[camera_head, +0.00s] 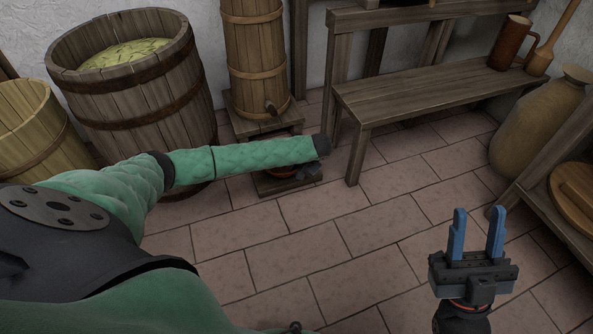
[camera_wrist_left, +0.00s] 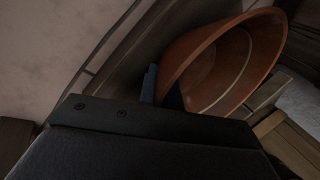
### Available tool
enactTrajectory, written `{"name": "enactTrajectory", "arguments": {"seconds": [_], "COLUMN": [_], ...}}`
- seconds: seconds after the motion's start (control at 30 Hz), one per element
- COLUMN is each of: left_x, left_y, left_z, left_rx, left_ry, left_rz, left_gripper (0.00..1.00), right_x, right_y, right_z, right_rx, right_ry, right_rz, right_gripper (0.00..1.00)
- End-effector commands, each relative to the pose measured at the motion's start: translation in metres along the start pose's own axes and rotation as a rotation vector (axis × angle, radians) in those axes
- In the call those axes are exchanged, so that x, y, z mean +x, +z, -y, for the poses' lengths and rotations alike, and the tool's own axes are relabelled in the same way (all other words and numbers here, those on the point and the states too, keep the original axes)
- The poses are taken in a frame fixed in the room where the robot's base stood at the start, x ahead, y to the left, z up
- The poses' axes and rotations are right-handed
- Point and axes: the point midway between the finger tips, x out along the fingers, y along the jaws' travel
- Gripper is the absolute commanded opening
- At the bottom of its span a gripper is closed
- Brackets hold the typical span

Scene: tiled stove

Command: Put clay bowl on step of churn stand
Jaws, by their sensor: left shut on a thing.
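The clay bowl (camera_wrist_left: 222,65) is reddish brown and fills the upper right of the left wrist view, tilted in that picture. In the head view only a sliver of the bowl (camera_head: 282,172) shows below my green left forearm. My left gripper (camera_wrist_left: 163,88) is shut on the bowl's wall; it is mostly hidden in the head view (camera_head: 310,170). The churn stand (camera_head: 256,124) carries a tall wooden churn (camera_head: 257,62). Its low step (camera_head: 286,185) lies under the bowl; I cannot tell whether they touch. My right gripper (camera_head: 477,235) is open and empty above the floor.
A large barrel (camera_head: 130,85) and a lighter tub (camera_head: 35,135) stand left of the churn stand. A wooden bench (camera_head: 430,90) with a mug (camera_head: 511,42) stands to the right. A clay jar (camera_head: 537,125) is at far right. The tiled floor in front is clear.

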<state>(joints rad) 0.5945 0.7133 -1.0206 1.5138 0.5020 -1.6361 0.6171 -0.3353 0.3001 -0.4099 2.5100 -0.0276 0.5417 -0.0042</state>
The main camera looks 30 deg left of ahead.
Motion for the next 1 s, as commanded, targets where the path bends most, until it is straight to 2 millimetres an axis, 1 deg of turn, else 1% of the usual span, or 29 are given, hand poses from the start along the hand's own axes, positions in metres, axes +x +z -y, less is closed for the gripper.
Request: {"name": "enactTrajectory", "arguments": {"seconds": [0.23, 0.3, 0.37, 0.63, 0.77, 0.8, 0.87, 1.0], "left_x": [0.001, 0.002, 0.002, 0.002, 0.001, -0.006, -0.013, -0.033], "left_y": [0.0, 0.0, 0.0, 0.0, 0.0, 0.0, 0.0, 0.0], "left_z": [-0.001, -0.001, -0.001, -0.001, 0.0, 0.001, 0.001, 0.002], "left_rx": [-0.001, 0.0, 0.0, 0.0, 0.0, 0.0, 0.0, 0.0], "left_ry": [0.001, 0.001, 0.001, 0.0, 0.0, 0.0, 0.001, 0.002], "left_rz": [0.0, 0.0, 0.0, 0.0, -0.001, -0.001, -0.001, -0.001], "left_gripper": [0.0, 0.15, 0.27, 0.27, 0.27, 0.27, 0.27, 0.27], "right_x": [0.002, 0.0, 0.0, 0.0, -0.003, 0.003, 0.006, 0.005], "right_y": [-0.003, -0.003, -0.003, -0.003, 0.0, -0.002, -0.006, -0.025], "right_z": [0.001, 0.001, 0.001, 0.001, 0.001, 0.0, 0.0, 0.01], "right_rx": [0.0, 0.001, 0.001, 0.0, 0.003, 0.001, -0.005, 0.007], "right_ry": [0.006, 0.01, 0.01, 0.008, 0.01, 0.001, -0.002, 0.06], "right_rz": [-0.008, -0.008, -0.008, -0.009, -0.004, -0.003, -0.016, -0.051], "right_gripper": [0.36, 0.36, 0.36, 0.36, 0.36, 0.36, 0.36, 0.36]}}
